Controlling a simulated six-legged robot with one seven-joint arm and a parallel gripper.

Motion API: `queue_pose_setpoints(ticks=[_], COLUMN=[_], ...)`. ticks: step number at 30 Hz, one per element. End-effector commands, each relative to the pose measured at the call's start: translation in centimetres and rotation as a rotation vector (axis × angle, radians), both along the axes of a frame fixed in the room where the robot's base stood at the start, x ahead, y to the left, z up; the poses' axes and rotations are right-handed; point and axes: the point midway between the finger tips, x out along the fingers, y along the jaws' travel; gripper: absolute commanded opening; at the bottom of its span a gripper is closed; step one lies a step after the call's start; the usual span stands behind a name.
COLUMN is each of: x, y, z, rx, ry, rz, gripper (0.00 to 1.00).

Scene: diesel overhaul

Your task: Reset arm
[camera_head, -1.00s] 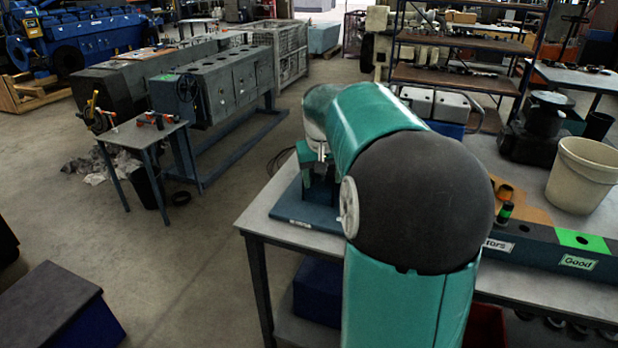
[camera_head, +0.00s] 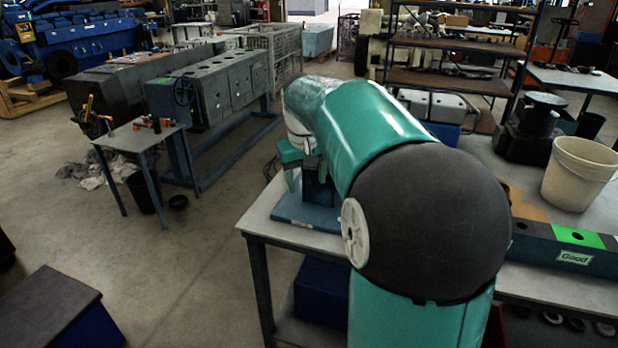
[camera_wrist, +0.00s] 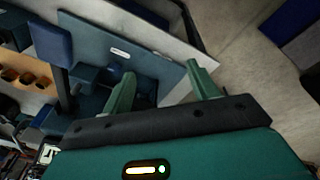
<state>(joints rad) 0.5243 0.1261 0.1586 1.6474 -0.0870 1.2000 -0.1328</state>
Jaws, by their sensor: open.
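My gripper (camera_wrist: 162,92) shows in the wrist view with its two green fingers apart and nothing between them. It hangs above a blue fixture plate (camera_wrist: 150,62) that lies near the edge of the workbench. The same plate shows in the head view (camera_head: 305,212), partly behind my arm. In the head view my green arm with its dark round joint covers the middle right, and only a green part of the gripper end shows at its left side.
The workbench (camera_head: 262,218) holds a long sorting box with a green "Good" section (camera_head: 578,240), a white bucket (camera_head: 580,172) and a dark press-like stand (camera_head: 530,128). A small side table (camera_head: 140,137) stands at left. A dark-topped blue box (camera_head: 48,310) is at lower left. The floor between is open.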

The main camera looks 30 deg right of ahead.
Motion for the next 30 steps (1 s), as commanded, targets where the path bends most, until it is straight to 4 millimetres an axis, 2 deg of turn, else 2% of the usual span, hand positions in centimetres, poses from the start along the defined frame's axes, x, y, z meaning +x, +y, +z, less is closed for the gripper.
queue_pose_setpoints(ticks=[11, 14, 17, 20, 24, 30], x=[0.0, -0.3, -1.3, -3.2, -6.7, -12.3], y=[-0.1, 0.5, 2.3, 5.2, 9.6, 14.7], z=[0.0, 0.2, 0.8, 1.4, 1.8, 1.0], rx=[0.0, -0.004, -0.012, -0.024, -0.033, -0.023], ry=[0.0, -0.006, -0.024, -0.055, -0.111, -0.197], rz=[-0.002, 0.002, 0.017, 0.043, 0.084, 0.139], gripper=[0.59, 0.59, 0.59, 0.59, 0.59, 0.59])
